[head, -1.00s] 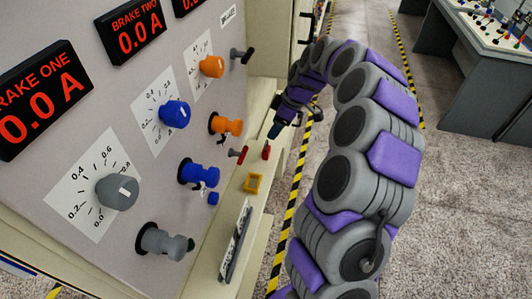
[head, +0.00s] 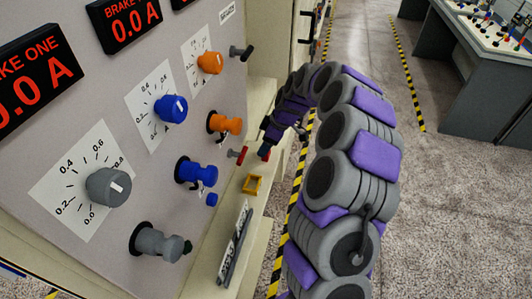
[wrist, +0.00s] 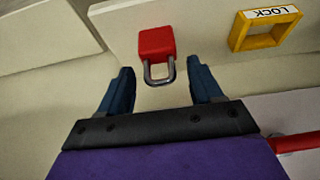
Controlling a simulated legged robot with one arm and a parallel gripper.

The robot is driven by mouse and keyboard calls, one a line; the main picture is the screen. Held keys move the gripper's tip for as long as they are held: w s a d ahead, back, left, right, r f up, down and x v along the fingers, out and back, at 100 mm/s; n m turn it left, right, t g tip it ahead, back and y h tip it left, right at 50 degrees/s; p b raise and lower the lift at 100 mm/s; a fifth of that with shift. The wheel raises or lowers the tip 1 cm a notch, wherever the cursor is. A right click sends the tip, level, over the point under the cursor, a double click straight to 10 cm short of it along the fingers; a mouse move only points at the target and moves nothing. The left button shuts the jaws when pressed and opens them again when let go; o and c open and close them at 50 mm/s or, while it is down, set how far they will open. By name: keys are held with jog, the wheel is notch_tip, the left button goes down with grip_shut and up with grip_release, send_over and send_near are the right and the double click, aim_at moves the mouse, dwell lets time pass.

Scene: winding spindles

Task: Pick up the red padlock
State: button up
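The red padlock (wrist: 156,44) lies on a pale ledge in the wrist view, its grey metal shackle pointing toward my gripper. My gripper (wrist: 160,76) is open, with its two dark blue fingers apart on either side of the shackle and the red body just past the fingertips. Nothing is held between the fingers. In the head view the padlock (head: 264,154) is a small red shape on the ledge, right at the end of my gripper (head: 268,141), which partly hides it.
A yellow frame marked LOCK (wrist: 265,28) is on the ledge right of the padlock. A red handle (wrist: 292,143) shows at the lower right. The control panel (head: 60,240) with knobs rises left of the ledge. Carpeted floor (head: 430,220) is open to the right.

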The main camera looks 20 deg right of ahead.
jog(key=c, duration=0.9)
jog(key=shift+c, duration=0.2)
